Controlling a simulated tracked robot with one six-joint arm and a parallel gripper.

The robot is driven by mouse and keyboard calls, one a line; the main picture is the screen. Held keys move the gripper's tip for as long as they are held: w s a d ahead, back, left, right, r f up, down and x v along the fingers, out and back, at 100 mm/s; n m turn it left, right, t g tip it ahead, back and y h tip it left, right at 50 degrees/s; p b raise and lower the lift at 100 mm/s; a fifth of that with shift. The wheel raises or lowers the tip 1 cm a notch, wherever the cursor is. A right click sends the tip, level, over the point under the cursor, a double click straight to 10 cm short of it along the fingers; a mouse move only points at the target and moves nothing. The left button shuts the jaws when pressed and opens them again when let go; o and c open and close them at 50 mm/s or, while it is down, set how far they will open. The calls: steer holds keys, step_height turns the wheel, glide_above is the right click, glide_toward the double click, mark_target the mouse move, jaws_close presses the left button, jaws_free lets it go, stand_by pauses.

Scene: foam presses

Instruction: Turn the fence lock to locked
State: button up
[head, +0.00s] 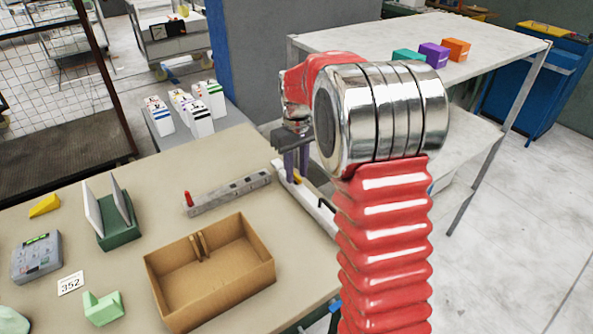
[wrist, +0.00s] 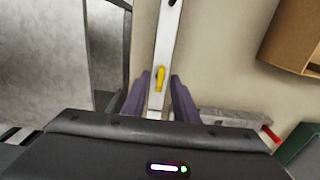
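The fence lock shows in the wrist view as a small yellow lever (wrist: 160,77) on a long white rail (wrist: 168,35). The lever points roughly along the rail. In the head view the white rail (head: 318,208) runs along the table's right edge, and only a bit of the yellow lever (head: 297,176) shows beside my fingers. My gripper (head: 297,172) points down over the rail. Its purple fingers (wrist: 159,82) are apart, one on each side of the lever, with gaps visible. Whether they reach the lever's height I cannot tell.
A grey bar (head: 230,192) with a red knob (head: 188,198) and an open cardboard box (head: 262,262) lie on the table left of the rail. A green holder (head: 120,232) stands farther left. A white-topped bench (head: 500,45) stands behind my arm.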

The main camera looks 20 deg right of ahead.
steer(key=shift+f, duration=0.1)
steer(key=shift+c, duration=0.6)
jaws_close()
steer(key=shift+m, duration=0.4)
steer(key=m, duration=1.1)
steer(key=shift+m, duration=0.4)
steer(key=m, duration=0.5)
steer(key=shift+m, duration=0.3)
